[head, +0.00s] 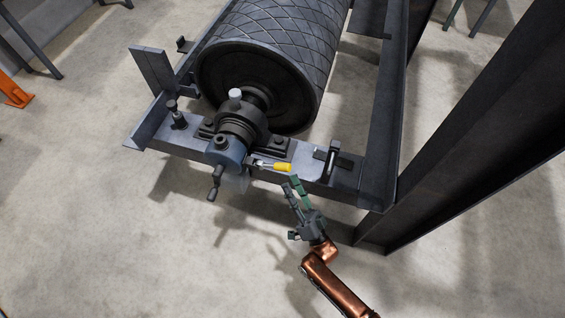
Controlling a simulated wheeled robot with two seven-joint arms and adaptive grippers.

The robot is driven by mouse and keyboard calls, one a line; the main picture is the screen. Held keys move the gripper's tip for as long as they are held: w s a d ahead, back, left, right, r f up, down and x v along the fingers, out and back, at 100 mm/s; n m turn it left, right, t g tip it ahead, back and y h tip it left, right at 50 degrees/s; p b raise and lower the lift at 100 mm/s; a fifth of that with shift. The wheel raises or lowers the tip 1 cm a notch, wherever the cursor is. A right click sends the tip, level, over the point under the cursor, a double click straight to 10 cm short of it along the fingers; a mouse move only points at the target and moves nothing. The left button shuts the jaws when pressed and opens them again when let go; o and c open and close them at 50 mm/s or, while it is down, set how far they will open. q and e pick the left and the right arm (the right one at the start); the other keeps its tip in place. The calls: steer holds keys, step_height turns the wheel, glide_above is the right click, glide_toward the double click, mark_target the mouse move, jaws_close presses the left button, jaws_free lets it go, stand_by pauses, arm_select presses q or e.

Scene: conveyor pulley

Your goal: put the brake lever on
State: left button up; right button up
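A short lever with a yellow grip (282,167) and a pale metal end lies along the top of the steel beam (307,163), just right of the blue-grey round housing (226,152); I take it for the brake lever. I cannot tell whether its metal end touches the housing. A dark handle (216,182) sticks out from the housing towards the front. My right gripper (294,184), with green finger pads, is just below and right of the yellow grip, apparently apart from it. Its fingers look close together, and their gap is unclear. My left gripper is out of view.
The large ribbed pulley (275,55) and its dark bearing block (240,122) stand behind the housing. A clamp-like dark fitting (333,158) and a bolt (177,115) rise from the beam. A tall steel column (480,120) stands at right. The floor in front is clear.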

mark_target(283, 167)
steer(key=b+x, duration=0.1)
steer(key=x, duration=0.5)
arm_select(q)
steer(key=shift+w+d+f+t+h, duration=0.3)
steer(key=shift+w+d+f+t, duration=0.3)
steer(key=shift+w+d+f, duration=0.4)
arm_select(e)
steer(key=shift+x, duration=0.75)
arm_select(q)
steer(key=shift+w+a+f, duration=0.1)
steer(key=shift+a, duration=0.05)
arm_select(e)
steer(key=shift+c, duration=0.4)
jaws_close()
